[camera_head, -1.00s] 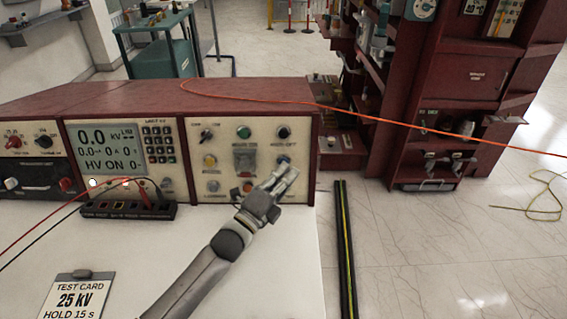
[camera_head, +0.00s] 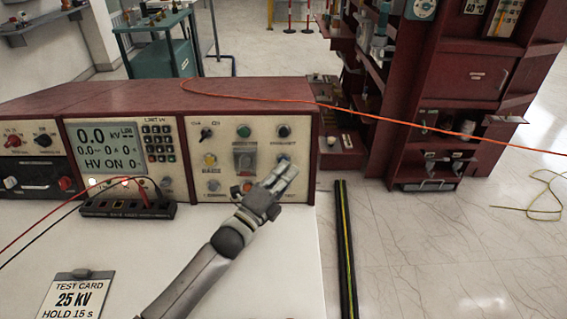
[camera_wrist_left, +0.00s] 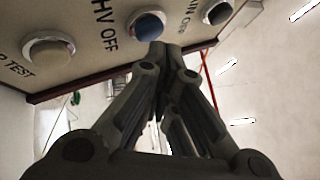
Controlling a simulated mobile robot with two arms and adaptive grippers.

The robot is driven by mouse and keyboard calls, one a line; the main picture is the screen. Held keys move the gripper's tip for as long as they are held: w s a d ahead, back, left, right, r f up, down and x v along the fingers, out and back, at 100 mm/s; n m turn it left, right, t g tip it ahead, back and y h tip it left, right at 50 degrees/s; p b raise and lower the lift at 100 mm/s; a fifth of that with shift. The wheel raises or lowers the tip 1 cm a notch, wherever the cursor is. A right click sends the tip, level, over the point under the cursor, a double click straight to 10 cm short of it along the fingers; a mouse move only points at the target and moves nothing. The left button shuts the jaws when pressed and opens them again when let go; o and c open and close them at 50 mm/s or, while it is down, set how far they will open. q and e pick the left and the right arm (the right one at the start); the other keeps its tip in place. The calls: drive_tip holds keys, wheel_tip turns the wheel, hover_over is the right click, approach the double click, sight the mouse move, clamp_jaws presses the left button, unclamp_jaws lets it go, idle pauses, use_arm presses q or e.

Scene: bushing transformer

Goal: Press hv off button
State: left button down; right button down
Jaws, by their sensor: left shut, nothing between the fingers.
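The HV OFF button (camera_wrist_left: 148,24) is a blue round button in a pale ring, beside the words HV OFF in the left wrist view. In the head view it shows as a small blue spot (camera_head: 284,157) at the right of the cream control panel (camera_head: 222,126). My left gripper (camera_head: 287,170) is shut and empty at the panel's lower right, just below the button. In the left wrist view its fingertips (camera_wrist_left: 157,50) overlap the button's lower edge; I cannot tell whether they touch it. The display (camera_head: 106,148) reads 0.0 kV and HV ON. My right gripper is not in view.
Red and black leads run to a terminal strip (camera_head: 128,209) on the white tabletop. A test card (camera_head: 77,296) lies front left. An orange cable crosses the console top.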

use_arm(q)
drive_tip(key=shift+w+a+f+b, duration=0.4)
drive_tip(key=shift+w+b, duration=0.2)
drive_tip(key=shift+b, duration=0.3)
idle(0.8)
drive_tip(key=shift+s+d+r+p, duration=0.1)
drive_tip(key=shift+s+d+p, duration=0.5)
drive_tip(key=shift+s, duration=0.2)
drive_tip(key=s+p, duration=0.1)
drive_tip(key=s+r+p, duration=0.1)
drive_tip(key=s, duration=0.1)
drive_tip(key=s+p, duration=0.1)
drive_tip(key=p, duration=0.1)
drive_tip(key=shift+s+d+r, duration=0.2)
drive_tip(key=shift+s+r, duration=0.05)
drive_tip(key=shift+s, duration=0.15)
idle(1.1)
